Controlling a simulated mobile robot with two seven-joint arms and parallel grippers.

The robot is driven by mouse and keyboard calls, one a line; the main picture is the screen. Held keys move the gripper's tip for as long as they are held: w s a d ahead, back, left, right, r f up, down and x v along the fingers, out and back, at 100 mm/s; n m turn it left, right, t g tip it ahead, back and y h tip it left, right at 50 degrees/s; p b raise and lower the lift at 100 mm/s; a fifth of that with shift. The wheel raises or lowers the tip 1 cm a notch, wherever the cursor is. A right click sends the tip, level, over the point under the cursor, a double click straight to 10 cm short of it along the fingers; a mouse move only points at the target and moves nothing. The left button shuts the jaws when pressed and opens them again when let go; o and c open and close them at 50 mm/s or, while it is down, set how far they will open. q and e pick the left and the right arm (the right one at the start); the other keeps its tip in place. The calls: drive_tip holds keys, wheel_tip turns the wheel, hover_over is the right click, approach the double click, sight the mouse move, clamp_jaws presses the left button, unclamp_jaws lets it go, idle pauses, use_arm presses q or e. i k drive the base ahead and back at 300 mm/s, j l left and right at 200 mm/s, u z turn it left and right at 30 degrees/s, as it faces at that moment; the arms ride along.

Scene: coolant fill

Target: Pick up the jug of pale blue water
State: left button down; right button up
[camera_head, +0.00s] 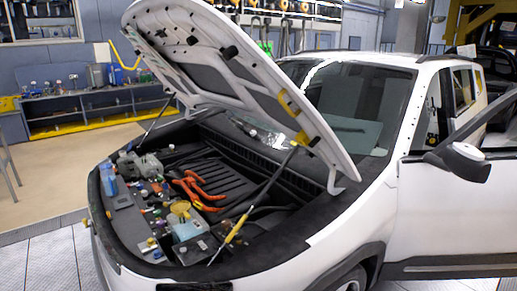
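A small pale blue, translucent container (108,178), which looks like the jug of pale blue water, stands upright at the left front edge of the open engine bay. It is small in view, so its handle and cap cannot be made out. Neither of my grippers is in view, and nothing is seen touching the container.
The white car (290,245) fills the middle, its raised hood (240,75) slanting over the bay. A workbench (90,105) stands behind.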

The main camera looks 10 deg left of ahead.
sight(108, 176)
drive_tip(key=u, duration=1.45)
drive_tip(key=i+j+z, duration=0.25)
drive_tip(key=z, duration=0.15)
drive_tip(key=i+j+z, duration=0.35)
drive_tip(key=k+u, duration=0.1)
drive_tip(key=u, duration=0.4)
drive_tip(key=i+j+u, duration=0.15)
drive_tip(key=j, duration=0.2)
drive_tip(key=j+u, duration=0.1)
drive_tip(key=j, duration=0.3)
drive_tip(key=i+j+u, duration=0.85)
drive_tip(key=i+j, duration=0.25)
drive_tip(key=i, duration=0.05)
